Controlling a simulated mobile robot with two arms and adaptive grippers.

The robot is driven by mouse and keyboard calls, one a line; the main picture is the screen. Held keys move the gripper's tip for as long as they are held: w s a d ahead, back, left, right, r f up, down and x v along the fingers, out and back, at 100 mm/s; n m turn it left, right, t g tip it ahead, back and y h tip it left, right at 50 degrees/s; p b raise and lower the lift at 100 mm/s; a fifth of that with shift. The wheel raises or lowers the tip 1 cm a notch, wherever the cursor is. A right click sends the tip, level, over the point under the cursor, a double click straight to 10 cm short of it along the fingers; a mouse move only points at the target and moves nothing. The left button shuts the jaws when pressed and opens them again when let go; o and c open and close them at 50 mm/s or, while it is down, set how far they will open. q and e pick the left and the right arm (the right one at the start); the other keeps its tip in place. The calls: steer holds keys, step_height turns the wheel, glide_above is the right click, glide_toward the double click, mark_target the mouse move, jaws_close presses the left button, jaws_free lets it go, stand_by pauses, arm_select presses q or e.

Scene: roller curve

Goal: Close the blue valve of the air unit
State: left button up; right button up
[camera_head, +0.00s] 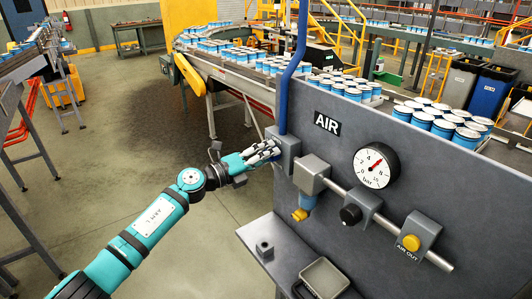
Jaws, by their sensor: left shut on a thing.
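The air unit is a grey panel (440,185) marked AIR, with a thick blue pipe (296,70) coming down its left end. The pipe meets a grey valve block (289,148) at the panel's left edge. My left gripper (269,154) reaches in from the left and is shut at the left face of this block, on the blue valve. The fingers hide nearly all of the valve, so its turn position cannot be read. My right gripper is out of view.
Right of the valve are a filter block with a blue bowl (307,201), a round gauge (376,166), a black knob (351,214) and a yellow button (411,242). A grey shelf with a tray (325,278) juts out below. Conveyors with cans stand behind. The floor at left centre is clear.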

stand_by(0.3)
arm_select(q)
steer(key=o, duration=1.2)
steer(key=shift+c, duration=0.2)
steer(key=v, duration=1.2)
steer(key=shift+a+f, duration=0.1)
steer(key=shift+f, duration=0.05)
